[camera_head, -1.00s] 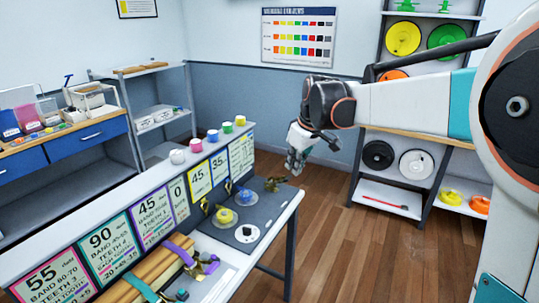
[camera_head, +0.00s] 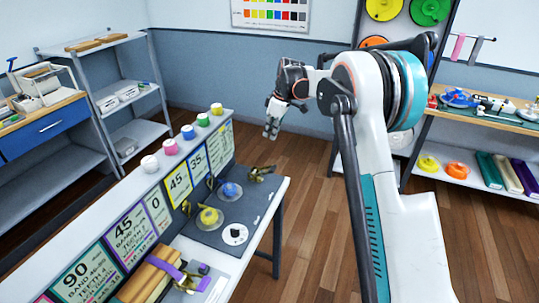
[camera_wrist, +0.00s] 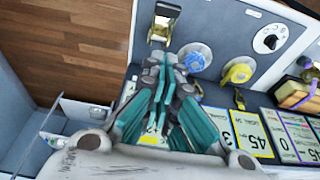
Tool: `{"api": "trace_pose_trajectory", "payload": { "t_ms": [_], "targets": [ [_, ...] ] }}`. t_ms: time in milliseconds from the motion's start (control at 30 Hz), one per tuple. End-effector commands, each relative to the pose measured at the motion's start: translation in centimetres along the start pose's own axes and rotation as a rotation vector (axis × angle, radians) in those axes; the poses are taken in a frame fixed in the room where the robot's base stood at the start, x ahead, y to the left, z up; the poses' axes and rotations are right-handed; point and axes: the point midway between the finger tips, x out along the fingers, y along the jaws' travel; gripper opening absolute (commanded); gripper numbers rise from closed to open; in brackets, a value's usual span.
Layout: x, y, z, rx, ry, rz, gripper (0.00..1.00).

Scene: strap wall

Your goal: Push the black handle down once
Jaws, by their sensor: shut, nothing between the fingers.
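A brass ratchet buckle (camera_head: 262,172) stands at the bench's far end, and a similar one shows in the wrist view (camera_wrist: 160,28). I cannot tell for sure which part is the black handle. My gripper (camera_head: 271,130) is shut and empty, in the air beyond the bench's far end, fingers pointing down. In the wrist view its fingers (camera_wrist: 161,70) cover part of the bench.
The grey bench panel holds a blue knob (camera_head: 231,190), a yellow knob (camera_head: 209,217) and a white dial with a black centre (camera_head: 235,234). Numbered cards (camera_head: 130,230) line the upright board, with several coloured spools on top. Open wooden floor (camera_head: 310,230) lies to the right.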

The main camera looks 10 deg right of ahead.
Motion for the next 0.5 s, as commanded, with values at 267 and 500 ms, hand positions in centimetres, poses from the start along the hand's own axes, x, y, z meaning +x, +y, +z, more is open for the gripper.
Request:
{"api": "trace_pose_trajectory", "payload": {
  "t_ms": [267, 500],
  "targets": [
    [0.1, 0.0, 0.0, -0.001, 0.000, -0.001, 0.00],
    [1.4, 0.1, 0.0, -0.001, 0.000, 0.000, 0.00]
  ]
}}
